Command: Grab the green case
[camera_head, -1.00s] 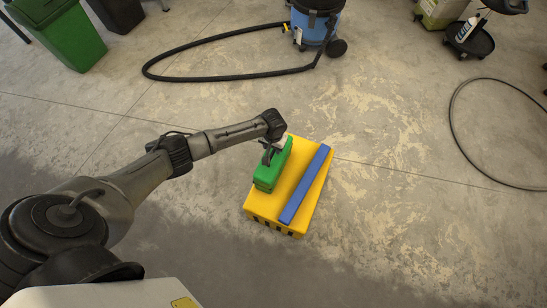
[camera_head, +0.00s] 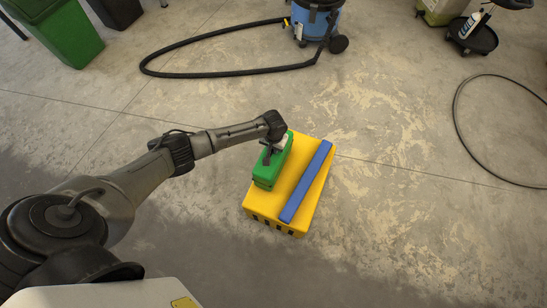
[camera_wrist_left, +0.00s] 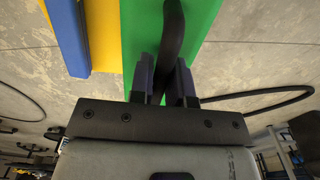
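The green case (camera_head: 266,180) lies on the left part of a yellow box (camera_head: 318,215). My left gripper (camera_head: 268,156) is over the case at its dark handle. In the left wrist view the two fingers of my gripper (camera_wrist_left: 166,84) stand on either side of the black handle (camera_wrist_left: 173,30), close against it, with the green top of the case (camera_wrist_left: 136,25) beyond. I see no clear gap between case and box. My right gripper is not in view.
A long blue bar (camera_head: 306,181) lies on the yellow box beside the case. A blue vacuum (camera_head: 316,22) with a black hose (camera_head: 215,74) is at the back. A green bin (camera_head: 62,38) stands back left. The floor right of the box is clear.

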